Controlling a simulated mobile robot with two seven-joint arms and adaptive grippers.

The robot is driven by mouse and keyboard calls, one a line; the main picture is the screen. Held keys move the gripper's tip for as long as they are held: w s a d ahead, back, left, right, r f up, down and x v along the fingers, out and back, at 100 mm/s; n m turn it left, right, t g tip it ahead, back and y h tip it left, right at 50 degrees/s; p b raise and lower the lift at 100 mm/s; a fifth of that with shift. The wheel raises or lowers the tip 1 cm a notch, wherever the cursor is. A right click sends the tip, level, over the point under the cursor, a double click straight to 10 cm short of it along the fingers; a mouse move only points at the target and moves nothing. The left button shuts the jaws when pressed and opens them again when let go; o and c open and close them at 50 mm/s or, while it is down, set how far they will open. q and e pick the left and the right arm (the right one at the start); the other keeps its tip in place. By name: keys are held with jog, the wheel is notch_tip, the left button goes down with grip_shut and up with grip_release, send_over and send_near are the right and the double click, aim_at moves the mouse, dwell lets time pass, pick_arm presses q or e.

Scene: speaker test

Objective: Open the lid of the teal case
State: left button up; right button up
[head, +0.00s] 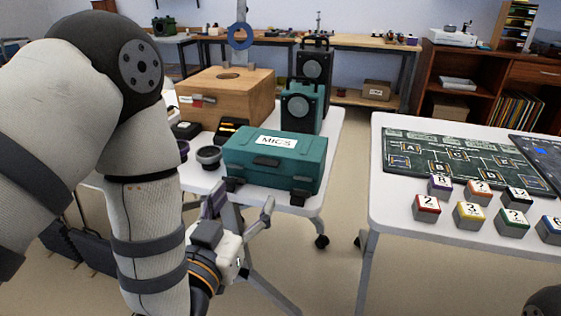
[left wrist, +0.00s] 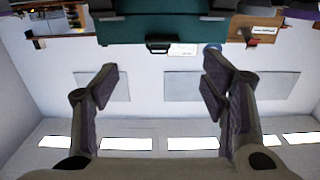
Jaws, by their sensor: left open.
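The teal case (head: 300,172) with a white "MICS" label (head: 277,141) lies on the left white table near its front edge. Its lid looks shut. A dark handle (head: 267,161) and two dark fittings low at its corners show on the front. My left gripper (head: 241,206) is open and empty, in front of and below the case, apart from it. In the left wrist view the open fingers (left wrist: 160,78) point toward the case (left wrist: 190,28), whose dark handle (left wrist: 158,44) lies just beyond and between them.
A teal speaker (head: 302,105) stands right behind the case, with a dark speaker (head: 316,65) farther back. A wooden box (head: 226,92) and a round dark item (head: 209,157) are at its left. Several numbered blocks (head: 469,215) and a green board (head: 460,158) occupy the right table.

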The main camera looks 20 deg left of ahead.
aim_at(264, 164)
pick_arm(q)
jog(key=w, duration=1.1)
jog(key=shift+w, duration=0.4)
jog(key=shift+c, duration=0.6)
